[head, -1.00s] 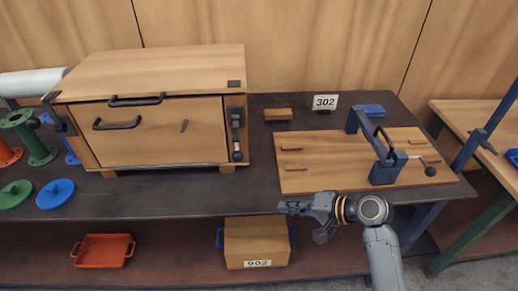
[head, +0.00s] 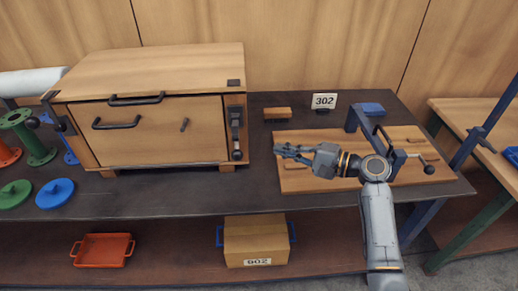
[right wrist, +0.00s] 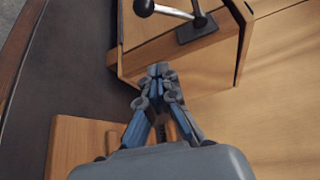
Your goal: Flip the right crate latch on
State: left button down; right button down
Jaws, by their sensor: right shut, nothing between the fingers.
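The wooden crate (head: 160,131) stands on the dark bench at the left. Its right latch (head: 236,134) is on the right front post, with the black-knobbed lever hanging down in the head view. In the right wrist view the latch (right wrist: 197,27) shows at the top, its arm ending in a dark ball. My right gripper (head: 279,151) is shut and empty, to the right of the latch and apart from it. My left gripper is not in view.
A wooden board (head: 300,181) with a blue clamp frame (head: 396,165) lies right of the crate. A small brown block (head: 277,113) and a 302 sign (head: 324,101) stand behind. A box (head: 256,240) and an orange tray (head: 102,249) sit on the lower shelf.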

aim_at(236, 139)
jog(key=a+p, duration=0.4)
jog(key=a, duration=0.5)
jog(key=shift+w+p, duration=0.4)
jog(key=shift+w, duration=0.05)
jog(key=shift+f, duration=0.15)
